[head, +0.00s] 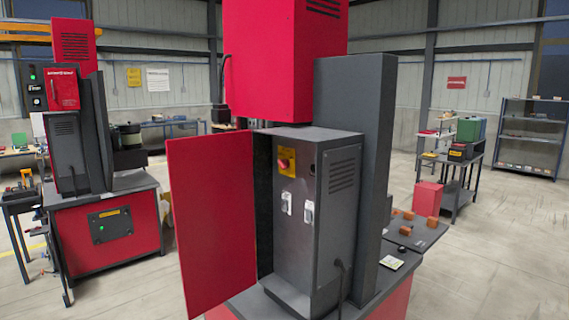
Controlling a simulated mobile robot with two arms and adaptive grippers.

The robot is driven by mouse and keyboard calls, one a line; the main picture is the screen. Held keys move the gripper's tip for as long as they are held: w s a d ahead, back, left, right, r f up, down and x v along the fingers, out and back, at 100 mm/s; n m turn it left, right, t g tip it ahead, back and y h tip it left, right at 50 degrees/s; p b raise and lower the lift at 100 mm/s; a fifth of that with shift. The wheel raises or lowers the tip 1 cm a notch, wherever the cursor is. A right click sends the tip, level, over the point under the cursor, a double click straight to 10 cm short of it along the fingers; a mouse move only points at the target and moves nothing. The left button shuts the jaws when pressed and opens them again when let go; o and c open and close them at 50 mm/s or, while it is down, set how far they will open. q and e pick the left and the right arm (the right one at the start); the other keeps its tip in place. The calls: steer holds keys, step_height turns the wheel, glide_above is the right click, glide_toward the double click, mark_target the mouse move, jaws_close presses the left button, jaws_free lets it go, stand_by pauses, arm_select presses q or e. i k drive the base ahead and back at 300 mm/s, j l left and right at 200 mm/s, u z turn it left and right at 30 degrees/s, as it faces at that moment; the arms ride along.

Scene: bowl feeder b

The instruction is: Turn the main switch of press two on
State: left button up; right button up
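A red and dark grey press (352,110) stands in the middle of the head view; no label shows which press it is. On it is a grey electrical cabinet (330,245). A main switch with a red handle on a yellow plate (283,160) sits near the top of the cabinet's front face. The handle's exact setting is too small to tell. Two pale latches or locks (308,211) are below the switch. A red door panel (212,220) stands open to the left of the cabinet. Neither of my grippers is in view.
A second red press (105,235) with a lit green button stands at the left. A dark side table with orange-brown blocks (418,228) adjoins the central press at right. A cart (462,170) and shelving (530,135) stand farther back. Floor at the right is clear.

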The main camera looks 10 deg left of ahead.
mark_target(283, 164)
steer(key=i+l+u, duration=0.2)
steer(key=i+l, duration=0.9)
